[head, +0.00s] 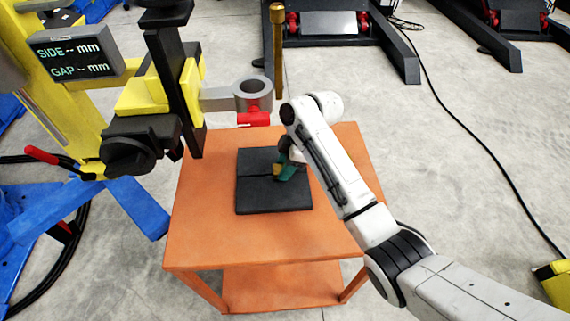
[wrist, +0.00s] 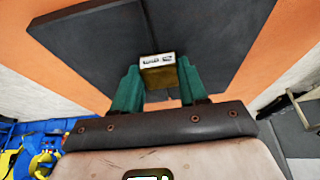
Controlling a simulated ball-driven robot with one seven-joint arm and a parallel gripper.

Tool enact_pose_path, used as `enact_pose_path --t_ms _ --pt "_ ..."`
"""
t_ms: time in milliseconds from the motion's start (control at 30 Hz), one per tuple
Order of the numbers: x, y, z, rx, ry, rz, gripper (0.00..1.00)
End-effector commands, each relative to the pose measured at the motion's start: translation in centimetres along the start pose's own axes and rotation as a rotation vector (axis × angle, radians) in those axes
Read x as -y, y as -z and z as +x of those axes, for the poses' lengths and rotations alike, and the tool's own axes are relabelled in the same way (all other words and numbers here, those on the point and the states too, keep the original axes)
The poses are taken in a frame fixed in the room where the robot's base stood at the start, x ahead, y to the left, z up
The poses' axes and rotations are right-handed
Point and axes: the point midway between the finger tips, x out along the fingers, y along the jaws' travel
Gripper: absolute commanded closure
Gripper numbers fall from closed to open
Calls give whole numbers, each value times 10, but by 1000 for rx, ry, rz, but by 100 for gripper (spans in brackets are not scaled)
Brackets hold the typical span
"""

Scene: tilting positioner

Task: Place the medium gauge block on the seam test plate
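The seam test plate (head: 262,197) is a dark, flat square on the orange table, with a thin seam across it. It also fills the upper middle of the wrist view (wrist: 95,50). A small brass-coloured gauge block (wrist: 158,77) with a white label sits between the green fingers of my gripper (wrist: 160,84), which appear to press on both its sides. In the head view the block (head: 277,169) and my gripper (head: 284,171) are over the plate, near its middle right. The block lines up with the seam. Whether its underside touches the plate is hidden.
The orange table (head: 215,228) has bare room around the plate. A display (head: 75,57) reads "SIDE -- mm, GAP -- mm". A brass post (head: 278,50) stands behind.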

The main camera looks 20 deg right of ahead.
Motion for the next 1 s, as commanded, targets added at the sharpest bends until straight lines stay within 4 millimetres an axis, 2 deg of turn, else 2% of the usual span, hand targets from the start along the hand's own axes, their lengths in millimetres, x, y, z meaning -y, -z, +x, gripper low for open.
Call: enact_pose_path --t_ms 33,267,567,767,1000 --pt "0 0 0 0 0 0 53" --pt "0 0 0 0 0 0 32" --pt "0 1 -4 -1 -1 0 32" --pt "-1 1 -31 -2 -4 -1 32" --pt "-1 1 -81 -1 -4 -1 32"
